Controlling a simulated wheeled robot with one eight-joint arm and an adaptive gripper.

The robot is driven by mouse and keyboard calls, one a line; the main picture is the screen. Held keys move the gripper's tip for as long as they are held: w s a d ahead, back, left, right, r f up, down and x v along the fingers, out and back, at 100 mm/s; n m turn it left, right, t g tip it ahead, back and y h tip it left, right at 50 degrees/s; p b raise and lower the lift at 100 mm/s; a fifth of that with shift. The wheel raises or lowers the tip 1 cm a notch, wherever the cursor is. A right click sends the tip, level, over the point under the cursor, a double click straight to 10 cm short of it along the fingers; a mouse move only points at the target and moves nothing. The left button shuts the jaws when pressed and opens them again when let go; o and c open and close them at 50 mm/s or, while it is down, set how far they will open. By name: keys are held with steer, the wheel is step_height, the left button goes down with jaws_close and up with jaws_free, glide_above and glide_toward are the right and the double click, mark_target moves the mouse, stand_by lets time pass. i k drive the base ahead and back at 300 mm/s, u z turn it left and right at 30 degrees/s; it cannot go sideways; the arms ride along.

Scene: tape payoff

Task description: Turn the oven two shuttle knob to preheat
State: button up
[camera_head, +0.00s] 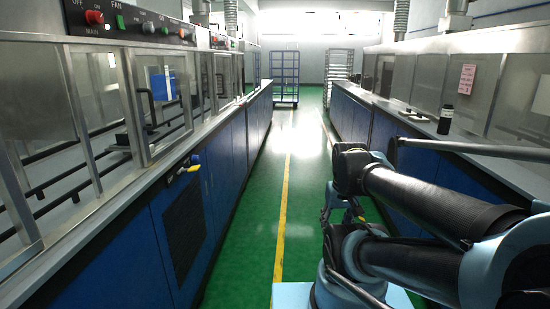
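A control panel (130,22) runs along the top of the left-hand machine. It carries a red knob (93,17) labelled MAIN with OFF and ON marks, a green button (120,22) under FAN, and other small controls. A second panel (222,41) with small controls sits farther along the same side. I cannot tell which control is the oven two shuttle knob, and no preheat mark is readable. My gripper (345,207) hangs over the aisle at right of centre, well away from both panels. It is small and partly hidden by my arm, so its opening is unclear.
Blue cabinets (222,145) line the left side, with a yellow-and-blue handle (190,165) sticking out. The right counter (400,108) holds a dark bottle (446,119). A blue wire trolley (285,75) stands at the far end. The green aisle floor (299,170) between is clear.

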mark_target(147, 29)
steer(key=u, duration=1.25)
steer(key=k, duration=0.2)
steer(key=u, duration=0.1)
